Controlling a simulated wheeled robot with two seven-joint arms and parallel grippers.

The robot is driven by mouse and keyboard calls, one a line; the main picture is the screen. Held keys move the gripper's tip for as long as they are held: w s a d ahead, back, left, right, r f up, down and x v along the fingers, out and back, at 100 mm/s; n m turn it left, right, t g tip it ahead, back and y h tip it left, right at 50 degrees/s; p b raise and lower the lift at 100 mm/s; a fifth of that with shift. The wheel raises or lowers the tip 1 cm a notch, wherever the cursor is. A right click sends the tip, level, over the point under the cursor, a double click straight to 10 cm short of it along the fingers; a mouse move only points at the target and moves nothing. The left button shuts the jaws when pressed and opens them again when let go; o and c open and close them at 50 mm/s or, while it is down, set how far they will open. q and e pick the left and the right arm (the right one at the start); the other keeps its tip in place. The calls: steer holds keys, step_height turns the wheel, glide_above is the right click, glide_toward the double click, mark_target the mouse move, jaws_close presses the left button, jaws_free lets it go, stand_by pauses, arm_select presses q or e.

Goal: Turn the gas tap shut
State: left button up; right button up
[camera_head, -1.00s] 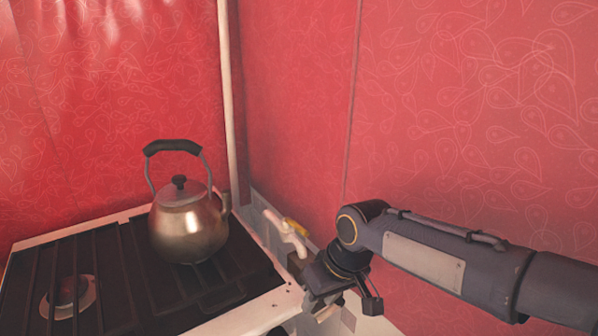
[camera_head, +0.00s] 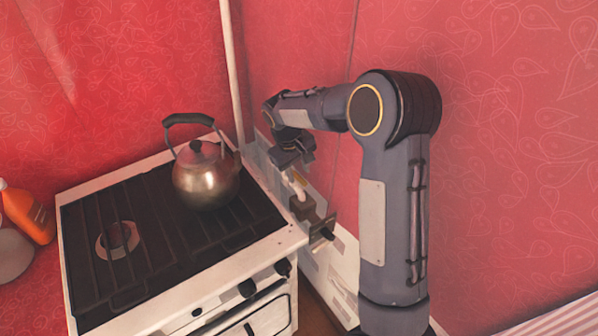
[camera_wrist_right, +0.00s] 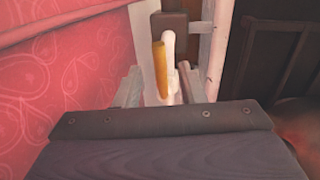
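The gas tap has a yellow lever (camera_head: 299,184) on a white pipe, beside the back right side of the stove. In the right wrist view the yellow lever (camera_wrist_right: 160,68) lies beside the white pipe (camera_wrist_right: 169,48), roughly parallel to it. My right gripper (camera_head: 296,160) is above and behind the tap, pointing down at it. In the wrist view my right gripper's fingers (camera_wrist_right: 160,88) are apart, one on each side of the pipe and lever; contact is not visible. The gripper body hides the lower part of the tap. My left gripper is not in view.
The stove (camera_head: 160,163) holds a metal kettle (camera_head: 205,180) at its back right. The red wall (camera_head: 480,150) is close behind my right arm. A brown block with a dark plate (camera_head: 322,229) is just in front of the tap. An orange bottle (camera_head: 28,214) stands left.

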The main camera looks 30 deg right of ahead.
mark_target(296, 177)
steer(key=shift+d+f, duration=0.2)
steer(key=shift+f, duration=0.95)
steer(key=shift+c, duration=0.2)
jaws_close()
